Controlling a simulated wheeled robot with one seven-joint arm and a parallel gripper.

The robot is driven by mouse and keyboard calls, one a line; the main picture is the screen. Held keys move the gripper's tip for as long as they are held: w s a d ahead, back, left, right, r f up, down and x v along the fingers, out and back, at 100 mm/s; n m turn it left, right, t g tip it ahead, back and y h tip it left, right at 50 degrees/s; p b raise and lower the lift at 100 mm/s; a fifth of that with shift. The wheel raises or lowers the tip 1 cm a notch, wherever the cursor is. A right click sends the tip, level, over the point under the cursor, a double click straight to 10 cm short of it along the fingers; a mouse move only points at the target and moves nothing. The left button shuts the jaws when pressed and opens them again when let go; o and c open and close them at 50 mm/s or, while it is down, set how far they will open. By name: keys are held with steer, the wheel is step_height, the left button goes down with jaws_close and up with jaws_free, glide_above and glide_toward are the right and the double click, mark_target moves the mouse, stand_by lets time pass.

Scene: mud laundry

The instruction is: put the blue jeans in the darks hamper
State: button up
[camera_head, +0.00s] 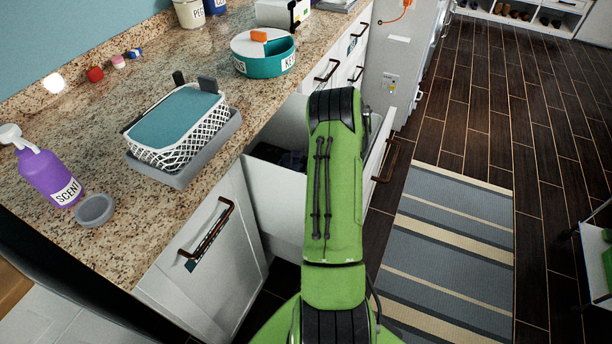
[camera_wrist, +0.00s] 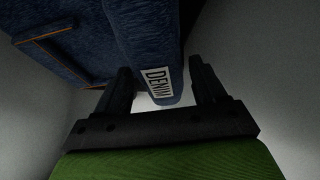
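The blue jeans (camera_wrist: 148,40) show in the wrist view as dark blue folded denim with a white "DENIM" label and orange stitching. They lie inside a pale-walled space. My gripper (camera_wrist: 161,88) has its two dark fingers apart, one on each side of the labelled fold. A small gap shows beside the fold, and firm contact cannot be made out. In the head view, dark cloth (camera_head: 268,154) shows inside an open white pull-out drawer (camera_head: 277,203) under the counter. My green arm reaches over this drawer and hides the gripper. I cannot identify a darks hamper by label.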

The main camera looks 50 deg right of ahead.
steer(key=shift+o, duration=1.3)
steer(key=p+v, duration=0.4)
steer(key=v, duration=0.9)
steer(key=w+a+r+m+h, duration=0.1)
steer(key=w+a+r, duration=0.2)
steer(key=a+r, duration=0.3)
steer(key=w+a+r+m, duration=0.1)
steer(key=w+a+r, duration=0.2)
steer(key=a+r, duration=0.3)
steer(key=s+a+r+m, duration=0.2)
steer(key=a+r, duration=0.5)
steer(key=a, duration=0.3)
steer(key=s+a+r+m+t+h, duration=0.1)
steer(key=s+a+m+t, duration=0.1)
steer(key=s+a, duration=1.1)
steer(key=s+m, duration=0.1)
steer(key=s, duration=0.2)
steer(key=shift+s+a+r+m+h, duration=0.2)
steer(key=shift+s+a+m+h, duration=0.15)
steer(key=shift+m+h, duration=0.05)
